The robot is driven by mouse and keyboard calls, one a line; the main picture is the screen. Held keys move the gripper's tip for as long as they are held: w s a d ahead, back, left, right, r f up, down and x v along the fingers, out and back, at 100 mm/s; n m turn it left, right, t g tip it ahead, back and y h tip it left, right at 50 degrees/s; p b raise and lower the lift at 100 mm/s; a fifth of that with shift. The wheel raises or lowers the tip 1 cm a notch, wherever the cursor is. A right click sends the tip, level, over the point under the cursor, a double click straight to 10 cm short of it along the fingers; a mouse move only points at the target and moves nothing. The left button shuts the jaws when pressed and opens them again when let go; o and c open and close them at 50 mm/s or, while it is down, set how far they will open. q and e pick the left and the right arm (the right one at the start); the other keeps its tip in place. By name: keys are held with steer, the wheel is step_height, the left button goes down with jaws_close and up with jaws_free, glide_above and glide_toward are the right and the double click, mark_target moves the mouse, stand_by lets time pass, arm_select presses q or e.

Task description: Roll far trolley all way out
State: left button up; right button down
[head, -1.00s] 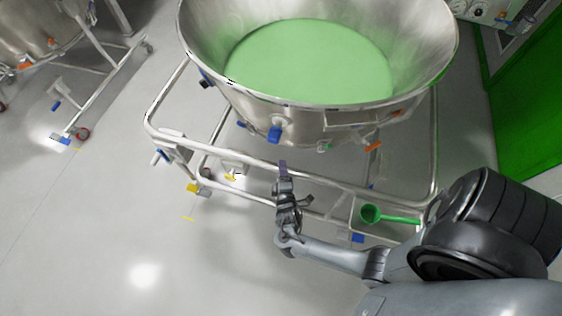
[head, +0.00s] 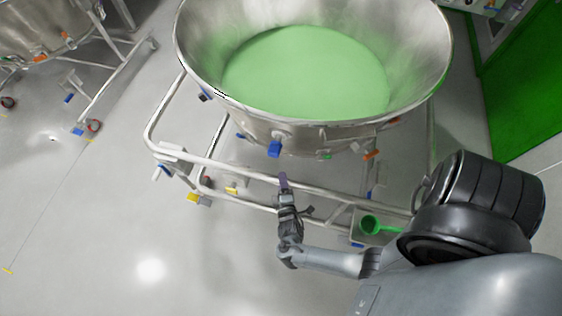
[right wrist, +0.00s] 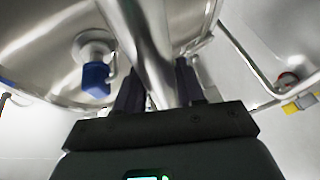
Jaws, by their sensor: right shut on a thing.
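A steel trolley (head: 157,118) carries a wide bowl (head: 200,55) filled with green material (head: 305,75). It stands in front of me in the head view. My right gripper (head: 284,183) is shut on the trolley's near rail (head: 235,171), around the middle of its length. In the right wrist view the rail (right wrist: 150,55) passes between the two fingers (right wrist: 158,88). A blue-handled fitting (head: 274,149) sits on the bowl's near side; it also shows in the right wrist view (right wrist: 96,80). My left gripper is not in view.
A second trolley (head: 103,88) with a steel vessel (head: 35,25) stands at the upper left. A green scoop (head: 371,224) rests at the gripped trolley's right. Green panels (head: 525,100) stand at the right. Floor (head: 100,230) at the lower left is clear.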

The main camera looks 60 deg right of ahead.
steer(key=shift+s+f, duration=0.15)
steer(key=shift+f, duration=0.5)
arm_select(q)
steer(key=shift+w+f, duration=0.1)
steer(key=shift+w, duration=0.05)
arm_select(e)
steer(key=shift+d, duration=0.25)
steer(key=c, duration=1.1)
jaws_free()
steer(key=shift+d+r, duration=0.1)
steer(key=o, duration=0.3)
steer(key=shift+w, duration=0.25)
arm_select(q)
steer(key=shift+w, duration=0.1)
arm_select(e)
steer(key=shift+s+r, duration=0.1)
steer(key=shift+r, duration=0.05)
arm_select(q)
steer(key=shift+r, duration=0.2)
arm_select(e)
steer(key=shift+r, duration=0.2)
